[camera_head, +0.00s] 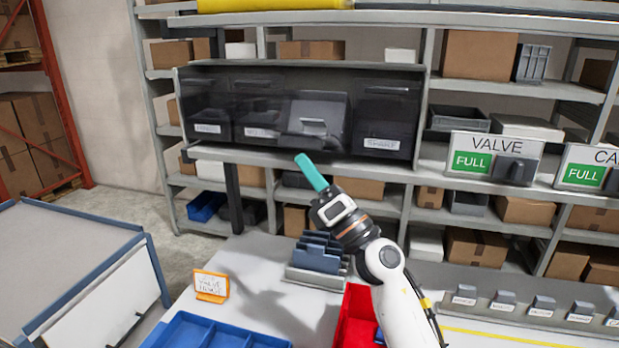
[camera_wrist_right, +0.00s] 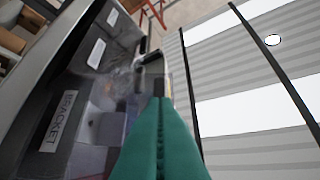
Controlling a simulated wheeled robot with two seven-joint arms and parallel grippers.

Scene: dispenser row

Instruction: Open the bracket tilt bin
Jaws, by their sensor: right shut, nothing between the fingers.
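A dark cabinet of tilt bins (camera_head: 240,85) sits on the shelf. The bracket bin (camera_head: 319,108) appears to be the third from the left; its front looks paler than its neighbours and seems tilted outward, though how far is hard to tell. My right gripper (camera_head: 303,158) has teal fingers, shut and empty, just below and in front of that bin. In the right wrist view the fingertips (camera_wrist_right: 158,98) are beside the bin fronts; contact cannot be made out. My left gripper is not in view.
VALVE sign (camera_head: 491,158) stands on the shelf further right. Below are a blue tray (camera_head: 215,332), a red bin (camera_head: 354,315) and an orange-framed sign (camera_head: 211,286) on the table. The space left of my right arm, above the table, is clear.

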